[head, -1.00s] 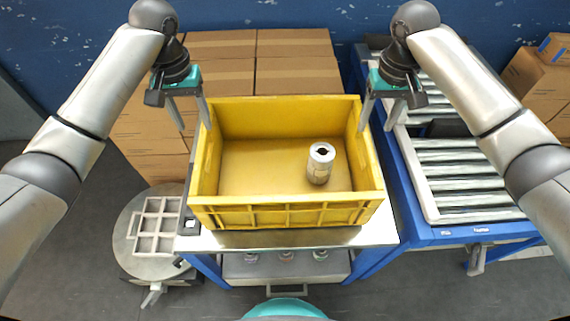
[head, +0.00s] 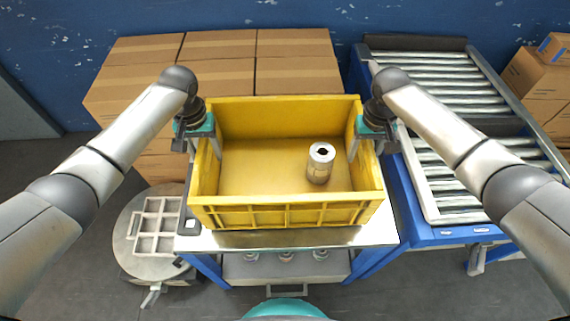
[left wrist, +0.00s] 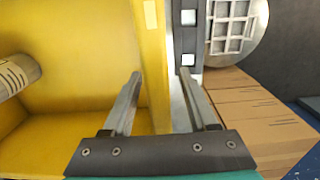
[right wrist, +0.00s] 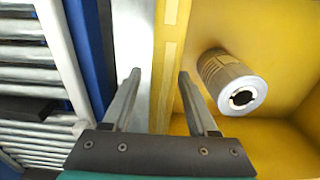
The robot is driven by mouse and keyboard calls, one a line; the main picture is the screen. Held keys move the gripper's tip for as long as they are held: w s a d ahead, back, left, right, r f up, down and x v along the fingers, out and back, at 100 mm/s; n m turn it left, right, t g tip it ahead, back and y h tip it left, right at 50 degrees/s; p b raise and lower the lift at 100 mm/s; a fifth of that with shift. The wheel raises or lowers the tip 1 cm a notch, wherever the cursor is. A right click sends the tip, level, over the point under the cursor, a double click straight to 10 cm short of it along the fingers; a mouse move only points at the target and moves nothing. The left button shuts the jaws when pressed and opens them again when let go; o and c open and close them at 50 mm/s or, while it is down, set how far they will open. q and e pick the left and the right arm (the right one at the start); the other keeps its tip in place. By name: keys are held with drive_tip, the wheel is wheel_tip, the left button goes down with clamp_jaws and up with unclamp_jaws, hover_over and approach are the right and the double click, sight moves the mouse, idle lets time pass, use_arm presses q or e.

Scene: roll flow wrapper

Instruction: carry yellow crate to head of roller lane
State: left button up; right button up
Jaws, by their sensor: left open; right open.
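The yellow crate (head: 288,216) sits upright on a metal-topped stand, with one silver roll (head: 320,163) standing inside it. My left gripper (head: 204,150) is open at the crate's left wall, and in the left wrist view its fingers (left wrist: 160,88) straddle the yellow wall (left wrist: 155,60). My right gripper (head: 366,150) is open at the right wall, and in the right wrist view its fingers (right wrist: 158,85) straddle that wall (right wrist: 172,50). The roller lane (head: 455,180) is right of the stand. Whether the fingers touch the walls cannot be told.
Stacked cardboard boxes (head: 215,75) stand behind the crate. A round table (head: 125,240) with a gridded tray (head: 157,226) is at left. The lane's blue frame (head: 415,215) is close to the stand's right side. More boxes (head: 535,85) stand at far right.

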use_arm(q)
clamp_jaws()
use_arm(e)
clamp_jaws()
use_arm(q)
drive_tip(key=shift+w+r, duration=0.1)
use_arm(e)
drive_tip(key=shift+r, duration=0.15)
idle(0.8)
